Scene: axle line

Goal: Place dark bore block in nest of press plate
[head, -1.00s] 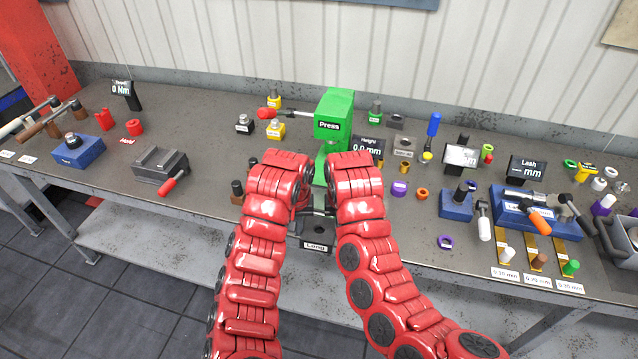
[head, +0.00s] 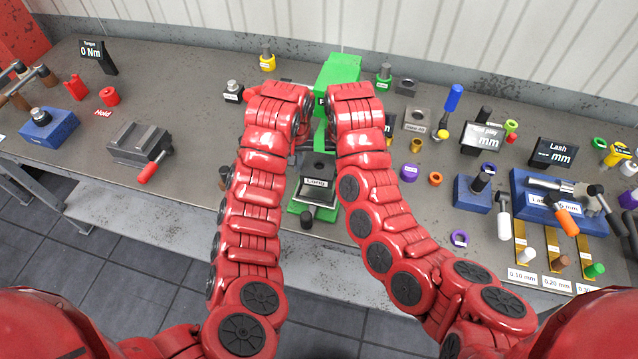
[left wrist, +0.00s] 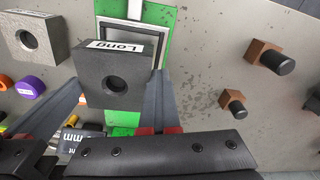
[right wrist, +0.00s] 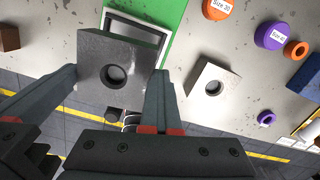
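The dark bore block (head: 319,168), with a round hole on top and a "Long" label, is in front of the green press (head: 340,72). My left gripper (left wrist: 117,82) flanks the block (left wrist: 92,75) with its fingers against opposite sides. My right gripper (right wrist: 117,72) flanks the same block (right wrist: 95,62) likewise. Both look shut on it. The press plate (head: 299,210) is green and lies under the block. The nest, a grey square frame, shows past the block in the left wrist view (left wrist: 150,14) and right wrist view (right wrist: 120,17). The block appears above the plate; the gap is unclear.
A lighter bored block (right wrist: 205,75) stands right of the plate. Two brown blocks with black pins (left wrist: 262,52) stand left of it. Rings (head: 435,179) and the blue gauge stand (head: 472,195) are at right. A grey vise-like fixture (head: 138,142) is at left.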

